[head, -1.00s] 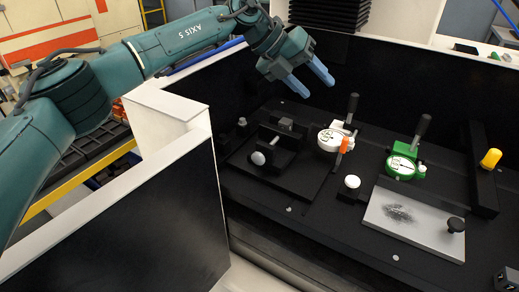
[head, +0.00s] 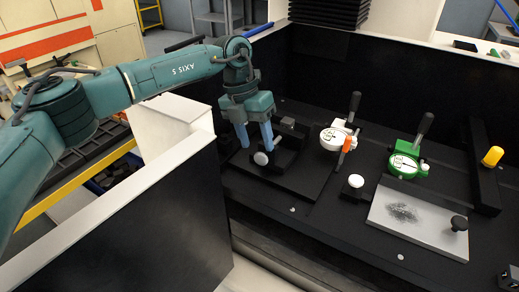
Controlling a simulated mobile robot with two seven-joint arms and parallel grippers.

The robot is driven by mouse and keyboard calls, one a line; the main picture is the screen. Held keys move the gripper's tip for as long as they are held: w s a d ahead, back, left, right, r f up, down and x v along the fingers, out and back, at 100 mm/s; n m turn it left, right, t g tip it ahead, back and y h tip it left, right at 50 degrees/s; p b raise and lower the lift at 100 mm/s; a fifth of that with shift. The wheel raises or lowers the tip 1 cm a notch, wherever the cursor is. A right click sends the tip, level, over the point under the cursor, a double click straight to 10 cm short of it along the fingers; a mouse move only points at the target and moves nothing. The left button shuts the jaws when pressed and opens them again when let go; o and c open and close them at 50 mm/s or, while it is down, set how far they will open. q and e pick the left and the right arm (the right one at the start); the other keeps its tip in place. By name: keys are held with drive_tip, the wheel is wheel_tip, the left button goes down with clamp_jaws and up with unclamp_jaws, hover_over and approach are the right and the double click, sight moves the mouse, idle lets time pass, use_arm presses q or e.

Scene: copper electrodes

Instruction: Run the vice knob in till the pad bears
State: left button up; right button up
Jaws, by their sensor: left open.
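The black vice (head: 289,153) sits on a dark base plate in the left part of the machine bed. Its pale round knob (head: 261,158) faces the front, and a small grey block (head: 288,122) shows at its back. My left gripper (head: 256,147) points down with two blue fingers apart, one on each side in the picture just above the knob. I cannot tell whether a finger touches the knob. The fingers hide the screw and part of the vice, and I cannot make out the pad's contact. My right gripper is not in view.
A white dial gauge (head: 332,138) with an orange part stands right of the vice. A white ball knob (head: 356,181), a green gauge (head: 404,166) and a grey plate (head: 390,213) with a dark smudge lie further right. A white-topped wall (head: 170,155) bounds the left.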

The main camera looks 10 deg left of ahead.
sight(260, 153)
use_arm(q)
drive_tip(key=shift+x, duration=2.1)
drive_tip(key=shift+r, duration=0.1)
drive_tip(key=shift+c, duration=0.2)
drive_tip(key=c, duration=0.9)
